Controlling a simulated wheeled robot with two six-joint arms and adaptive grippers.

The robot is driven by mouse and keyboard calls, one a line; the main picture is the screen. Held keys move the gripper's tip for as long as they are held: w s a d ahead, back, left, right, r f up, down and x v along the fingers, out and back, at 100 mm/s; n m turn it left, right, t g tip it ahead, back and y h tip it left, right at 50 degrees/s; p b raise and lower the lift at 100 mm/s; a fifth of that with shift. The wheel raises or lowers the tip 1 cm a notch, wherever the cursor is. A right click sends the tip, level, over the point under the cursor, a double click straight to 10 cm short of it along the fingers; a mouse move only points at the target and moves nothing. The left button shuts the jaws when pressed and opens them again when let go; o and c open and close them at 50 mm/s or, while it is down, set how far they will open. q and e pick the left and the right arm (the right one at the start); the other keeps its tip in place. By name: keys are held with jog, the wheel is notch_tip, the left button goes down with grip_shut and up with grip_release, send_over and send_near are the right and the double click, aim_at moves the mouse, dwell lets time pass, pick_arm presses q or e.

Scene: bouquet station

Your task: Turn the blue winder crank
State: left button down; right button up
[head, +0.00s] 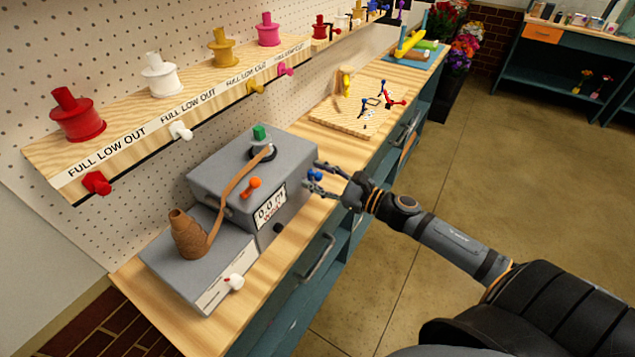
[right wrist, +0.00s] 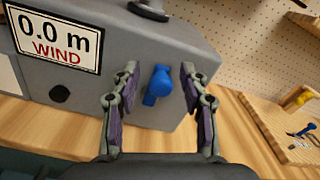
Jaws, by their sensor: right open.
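The grey winder box (head: 230,160) stands on the wooden bench with a "0.0 m WIND" label (right wrist: 55,35) on its front. The blue crank (right wrist: 157,85) sticks out of the box. It shows in the head view (head: 314,175) between my right gripper's fingers. My right gripper (right wrist: 160,92) is open, with one finger on each side of the crank, and I see gaps between the fingers and the crank. My left gripper is not in view.
A brown twine cone (head: 188,236) stands on the lower grey block, its strand running up to the winder. An orange knob (head: 250,186) and white knob (head: 234,282) stick out nearby. A wooden board (head: 350,115) with small coloured parts lies beyond. A spool shelf (head: 150,110) runs along the pegboard.

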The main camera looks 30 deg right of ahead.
jog(key=shift+w, duration=0.2)
jog(key=shift+c, duration=0.8)
grip_shut()
jog(key=shift+d+m, duration=0.1)
jog(key=shift+m, duration=0.4)
